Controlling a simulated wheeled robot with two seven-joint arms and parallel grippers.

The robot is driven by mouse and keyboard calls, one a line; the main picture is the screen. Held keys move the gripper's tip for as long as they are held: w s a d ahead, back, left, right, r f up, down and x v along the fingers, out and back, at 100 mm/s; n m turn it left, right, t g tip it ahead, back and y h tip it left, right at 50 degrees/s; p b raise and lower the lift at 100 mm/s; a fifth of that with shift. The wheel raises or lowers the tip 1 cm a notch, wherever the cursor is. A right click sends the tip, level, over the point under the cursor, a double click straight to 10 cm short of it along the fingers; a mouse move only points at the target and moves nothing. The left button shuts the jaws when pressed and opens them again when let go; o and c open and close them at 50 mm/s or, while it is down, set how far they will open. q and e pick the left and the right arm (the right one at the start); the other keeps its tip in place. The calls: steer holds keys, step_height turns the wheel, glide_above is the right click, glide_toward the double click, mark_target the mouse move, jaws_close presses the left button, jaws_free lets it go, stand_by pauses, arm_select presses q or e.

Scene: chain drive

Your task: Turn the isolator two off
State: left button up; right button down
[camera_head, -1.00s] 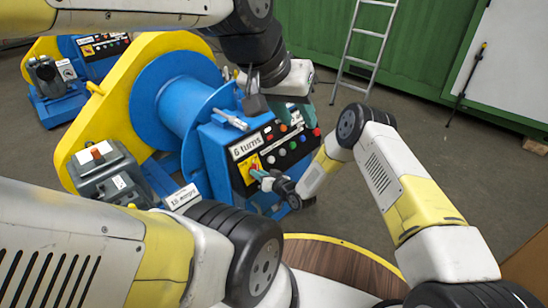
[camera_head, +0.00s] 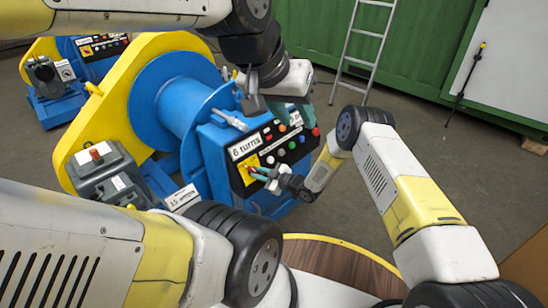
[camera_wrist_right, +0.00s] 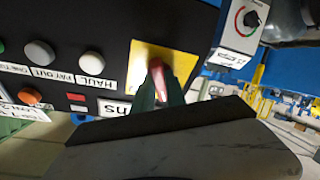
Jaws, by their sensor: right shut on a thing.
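The near blue winch has a black control panel (camera_head: 283,148) with a yellow isolator plate (camera_head: 247,176) and a red handle (camera_head: 250,169). My right gripper (camera_head: 259,172) is at this plate. In the right wrist view the red handle (camera_wrist_right: 159,74) stands between the teal fingers of my right gripper (camera_wrist_right: 159,88), against the yellow plate (camera_wrist_right: 180,60). The gripper is shut on it, and the fingers hide part of it. The isolator's number is not readable. My left gripper (camera_head: 292,111) hangs above the panel's upper right end, fingers apart and empty.
Several coloured buttons sit beside the plate, including a white HAUL button (camera_wrist_right: 92,92). A grey box with a dial (camera_wrist_right: 241,24) is near the gripper. A second winch (camera_head: 60,85) stands behind left.

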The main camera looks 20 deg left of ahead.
steer(key=shift+r+n+g, duration=0.1)
steer(key=shift+n+g, duration=0.4)
steer(key=shift+n, duration=1.3)
steer(key=c, duration=1.4)
jaws_free()
steer(key=shift+o, duration=0.2)
steer(key=v, duration=0.7)
steer(key=shift+d+r, duration=0.15)
steer(key=shift+d, duration=0.2)
